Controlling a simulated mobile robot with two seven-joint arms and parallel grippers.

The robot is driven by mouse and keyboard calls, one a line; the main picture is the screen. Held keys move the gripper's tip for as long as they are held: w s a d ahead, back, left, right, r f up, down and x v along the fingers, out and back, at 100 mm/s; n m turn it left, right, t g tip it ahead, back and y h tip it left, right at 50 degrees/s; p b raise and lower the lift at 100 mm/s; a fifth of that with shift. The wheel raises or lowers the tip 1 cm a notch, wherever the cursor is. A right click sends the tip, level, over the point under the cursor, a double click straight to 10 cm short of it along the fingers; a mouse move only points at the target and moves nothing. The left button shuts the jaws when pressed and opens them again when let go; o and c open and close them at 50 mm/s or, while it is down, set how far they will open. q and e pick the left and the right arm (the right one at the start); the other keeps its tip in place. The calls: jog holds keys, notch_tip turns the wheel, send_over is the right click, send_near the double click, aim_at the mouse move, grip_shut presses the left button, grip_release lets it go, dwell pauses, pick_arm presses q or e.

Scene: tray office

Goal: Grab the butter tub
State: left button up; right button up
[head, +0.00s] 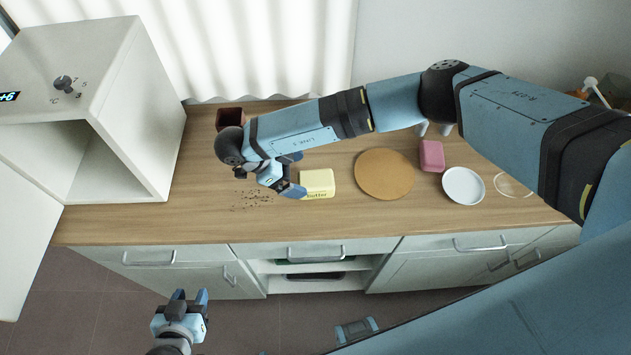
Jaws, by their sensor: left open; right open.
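The butter tub (318,183) is a pale yellow box with a dark "Butter" label on its front side, standing on the wooden counter. My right gripper (295,174) reaches in from the right over the counter and is open at the tub's left side. Its fingers point right, toward the tub; I cannot tell whether they touch it or are partly around it. My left gripper (189,297) is open and empty, low in front of the cabinets, well away from the tub.
The wooden counter (340,225) holds a round board (384,174), a pink block (431,155), a white plate (463,186), a clear disc (514,185) and a dark red container (230,117). Dark crumbs (253,199) lie left of the tub. A white oven (125,85) stands open at left.

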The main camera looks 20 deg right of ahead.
aim_at(313, 179)
jog(key=shift+p+x, duration=0.45)
jog(key=shift+x, duration=2.65)
jog(key=shift+d+r, duration=0.1)
jog(key=shift+r, duration=0.1)
jog(key=shift+c, duration=0.4)
jog(key=c, duration=1.1)
